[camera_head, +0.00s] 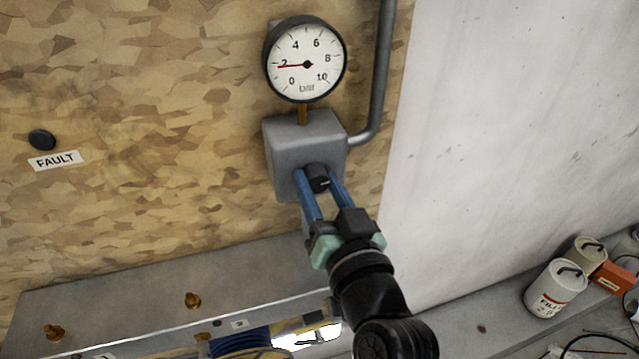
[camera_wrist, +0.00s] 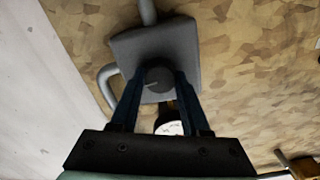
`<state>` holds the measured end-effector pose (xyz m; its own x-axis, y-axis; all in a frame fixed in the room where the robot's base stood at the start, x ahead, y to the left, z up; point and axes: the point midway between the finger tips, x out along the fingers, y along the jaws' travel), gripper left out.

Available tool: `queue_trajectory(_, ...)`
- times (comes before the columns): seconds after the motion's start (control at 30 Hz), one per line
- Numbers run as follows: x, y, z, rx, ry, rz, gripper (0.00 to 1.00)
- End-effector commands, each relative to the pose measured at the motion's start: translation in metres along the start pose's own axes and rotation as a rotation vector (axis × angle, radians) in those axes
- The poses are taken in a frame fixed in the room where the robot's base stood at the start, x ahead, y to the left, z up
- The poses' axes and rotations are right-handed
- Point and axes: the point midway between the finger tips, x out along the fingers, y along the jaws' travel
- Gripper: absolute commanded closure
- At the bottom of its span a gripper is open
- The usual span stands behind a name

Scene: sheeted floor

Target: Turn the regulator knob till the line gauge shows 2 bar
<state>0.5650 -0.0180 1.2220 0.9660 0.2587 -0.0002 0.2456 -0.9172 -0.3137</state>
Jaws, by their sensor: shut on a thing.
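The line gauge (camera_head: 305,40) is a round white dial marked in bar with a black rim. Its red needle points left and lies across the figure 2, perhaps slightly on the 0 side. Below it is the grey regulator block (camera_head: 283,140) with a black knob (camera_head: 316,171) on its front, which has a pale pointer line. My gripper (camera_head: 319,184) has its blue fingers on either side of the knob, shut on it. The wrist view also shows the knob (camera_wrist: 158,77) between the fingertips (camera_wrist: 158,88), and part of the white dial between the fingers.
A grey pipe (camera_head: 380,80) runs up from the block's right side. A black button (camera_head: 42,139) above a FAULT label is on the left of the board. Below are a grey ledge with brass fittings (camera_head: 192,300) and, at lower right, white cans (camera_head: 553,287) and an orange box (camera_head: 612,277).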

Motion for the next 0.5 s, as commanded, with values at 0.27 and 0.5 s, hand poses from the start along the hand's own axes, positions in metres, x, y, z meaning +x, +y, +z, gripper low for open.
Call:
queue_trajectory(0.27,-0.0001,0.0000,-0.0003,-0.002,0.000,0.000,0.24)
queue_trajectory(0.5,-0.0001,0.0000,-0.0001,-0.002,0.000,0.000,0.24)
